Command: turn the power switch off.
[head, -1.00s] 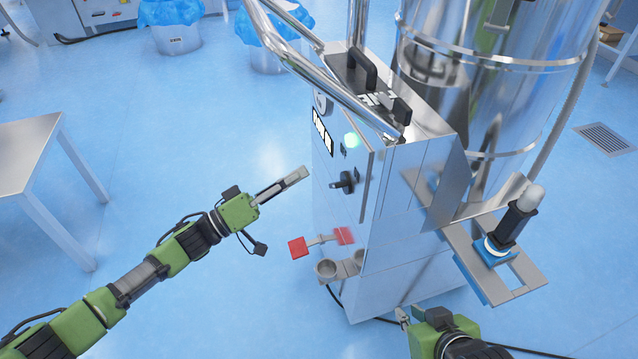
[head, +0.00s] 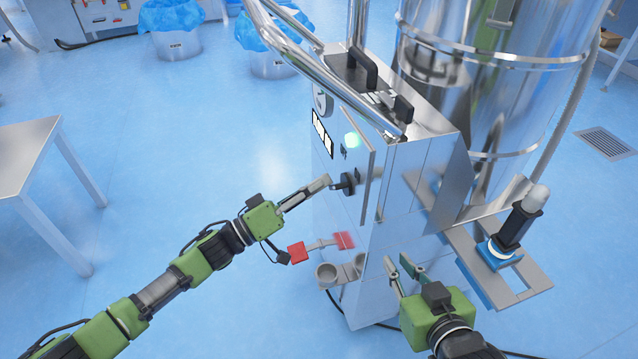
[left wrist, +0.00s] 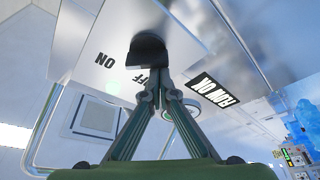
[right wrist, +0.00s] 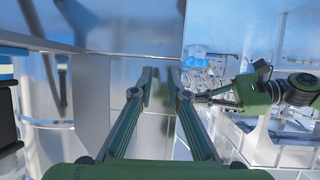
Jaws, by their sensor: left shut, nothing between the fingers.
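The power switch is a black rotary knob (head: 348,183) on the front panel of the steel machine (head: 398,185). In the left wrist view the black knob (left wrist: 147,52) stands beside the printed words ON and OFF, the latter partly covered. My left gripper (head: 326,181) is shut and empty, its fingertips at the knob; I cannot tell whether they touch it. In the left wrist view the closed fingertips (left wrist: 158,78) lie just below the knob. My right gripper (head: 402,262) is open and empty by the machine's lower side. Its fingers (right wrist: 160,80) stand apart in the right wrist view.
A red paddle (head: 297,253) on a bar and small round cups (head: 328,273) sit below the knob. A bracket with a black-handled tool (head: 515,228) juts out at right. A steel table (head: 30,150) stands at left. Blue floor is open between.

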